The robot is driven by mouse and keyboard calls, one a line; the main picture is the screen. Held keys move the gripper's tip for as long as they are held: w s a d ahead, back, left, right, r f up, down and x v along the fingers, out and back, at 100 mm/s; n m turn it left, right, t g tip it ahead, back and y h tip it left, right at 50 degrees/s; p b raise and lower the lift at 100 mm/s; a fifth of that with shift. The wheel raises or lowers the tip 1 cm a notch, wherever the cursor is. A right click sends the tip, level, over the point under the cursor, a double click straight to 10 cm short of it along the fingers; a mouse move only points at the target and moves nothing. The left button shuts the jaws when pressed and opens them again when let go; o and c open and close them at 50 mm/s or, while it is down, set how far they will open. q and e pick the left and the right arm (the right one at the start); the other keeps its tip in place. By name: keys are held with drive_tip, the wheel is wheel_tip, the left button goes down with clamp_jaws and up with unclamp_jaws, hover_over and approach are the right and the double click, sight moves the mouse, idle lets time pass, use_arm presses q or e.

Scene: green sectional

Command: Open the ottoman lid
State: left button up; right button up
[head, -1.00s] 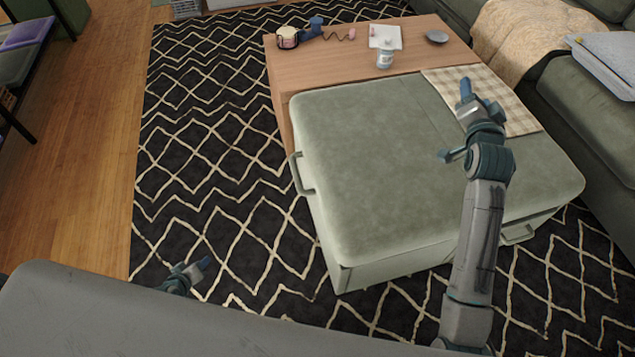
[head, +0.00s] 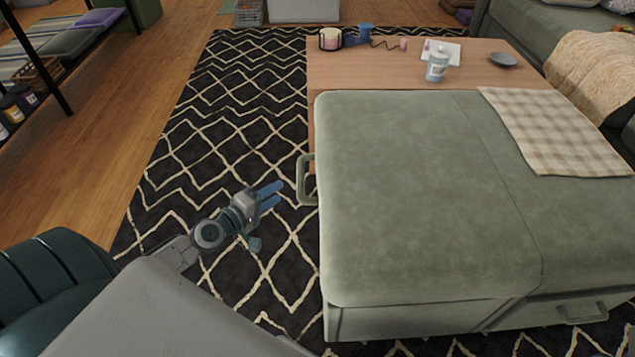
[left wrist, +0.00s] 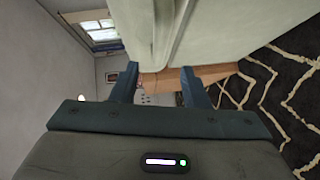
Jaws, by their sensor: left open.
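The green-grey ottoman (head: 425,200) fills the right half of the head view with its padded lid down. A loop handle (head: 307,180) stands out from its left side. Another handle (head: 582,312) is on its front face at the lower right. My left gripper (head: 271,194) is open and empty, its fingers pointing at the left-side handle from a short gap to its left. In the left wrist view, the ottoman's side (left wrist: 215,30) shows just beyond my open fingers (left wrist: 162,82). My right gripper is out of view.
A checked cloth (head: 555,130) lies over the ottoman's far right part. Behind it a wooden table (head: 390,70) holds a white jar (head: 437,62), a candle (head: 330,39) and a grey dish (head: 502,60). The patterned rug (head: 215,120) left of the ottoman is clear.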

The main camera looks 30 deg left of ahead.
sight(301, 177)
use_arm(q)
drive_tip(key=p+x, duration=0.1)
drive_tip(key=x, duration=0.9)
drive_tip(key=shift+w, duration=0.2)
drive_tip(key=shift+p, duration=0.3)
clamp_jaws()
